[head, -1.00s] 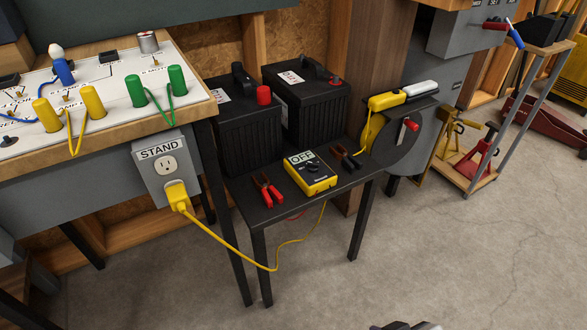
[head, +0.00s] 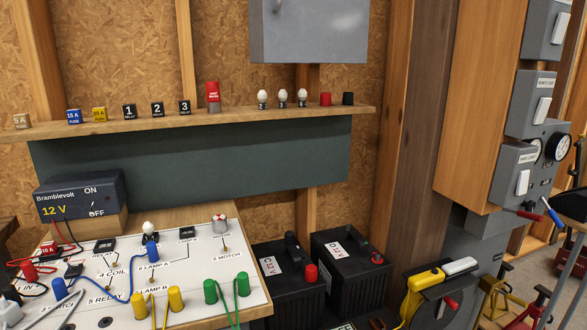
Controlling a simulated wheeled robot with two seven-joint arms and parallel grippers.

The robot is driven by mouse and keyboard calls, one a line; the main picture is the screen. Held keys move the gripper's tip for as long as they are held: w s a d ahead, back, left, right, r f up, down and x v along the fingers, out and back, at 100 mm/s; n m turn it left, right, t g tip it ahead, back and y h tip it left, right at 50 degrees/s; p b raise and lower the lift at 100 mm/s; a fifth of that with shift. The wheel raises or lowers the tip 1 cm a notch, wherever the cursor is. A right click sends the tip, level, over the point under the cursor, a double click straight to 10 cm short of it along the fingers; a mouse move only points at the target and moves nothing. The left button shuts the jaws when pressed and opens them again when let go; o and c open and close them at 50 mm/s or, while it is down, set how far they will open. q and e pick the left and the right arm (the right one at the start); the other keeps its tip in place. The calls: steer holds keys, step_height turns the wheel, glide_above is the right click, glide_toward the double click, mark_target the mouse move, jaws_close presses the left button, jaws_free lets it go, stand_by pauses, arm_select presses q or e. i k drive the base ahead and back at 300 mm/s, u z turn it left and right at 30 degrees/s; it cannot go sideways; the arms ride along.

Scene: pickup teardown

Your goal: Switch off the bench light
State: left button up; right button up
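Three grey switch boxes with white rocker switches are on the wooden post and wall at the right. The upper switch box (head: 540,32) is partly cut off by the top edge. The middle switch box (head: 525,103) and the lower switch box (head: 508,178) each carry a small label above the rocker. I cannot make out the rockers' on or off position. No lamp that is clearly the bench light shows. Neither of my grippers is in view.
A round gauge (head: 557,147) sits beside the lower boxes. A wiring board (head: 190,263) with a 12 V supply (head: 80,197) stands at the lower left. A shelf (head: 60,131) holds fuses, relays and bulbs. Two black batteries (head: 345,290) are at the bottom middle.

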mark_target(543, 106)
steer(key=z, duration=0.45)
steer(key=k, duration=0.55)
steer(key=z, duration=1.05)
steer(key=i, duration=0.8)
steer(key=u, duration=0.9)
steer(key=i, duration=0.5)
steer(key=u, duration=0.5)
